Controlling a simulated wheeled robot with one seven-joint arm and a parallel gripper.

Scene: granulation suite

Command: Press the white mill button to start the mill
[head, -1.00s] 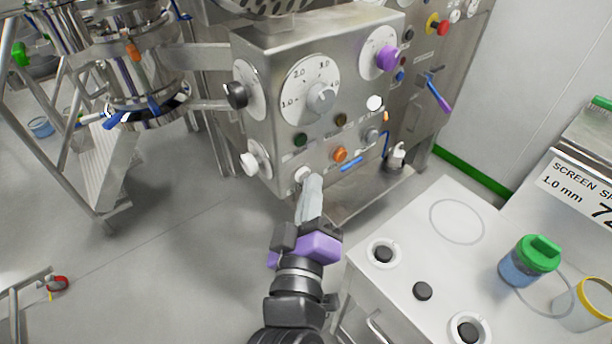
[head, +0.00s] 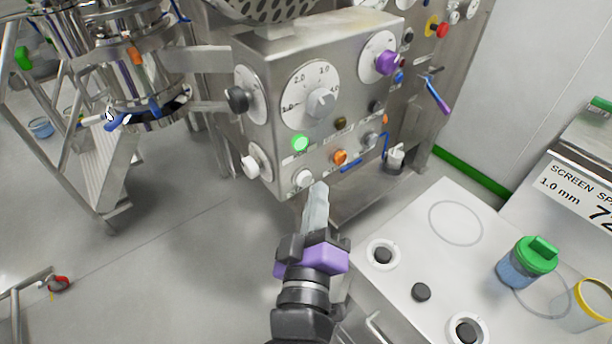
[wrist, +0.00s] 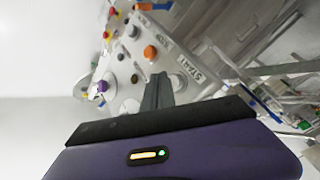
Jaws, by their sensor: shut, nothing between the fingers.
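The white mill button (head: 303,178) sits low on the front of the steel control box (head: 262,60), below a green lamp (head: 300,143) that is lit. My gripper (head: 320,188) is shut and empty, with its pale fingertips just right of the button in the head view. The fingertips look close to the panel, apart from the button. In the wrist view my gripper (wrist: 157,80) points at the panel beside a label reading START (wrist: 190,70). I cannot clearly make out the button there.
An orange button (head: 340,157) and a blue handle (head: 351,166) are right of the white button. A white knob (head: 250,166) sticks out at its left. A bench (head: 395,215) with a green-lidded jar (head: 533,258) stands at right.

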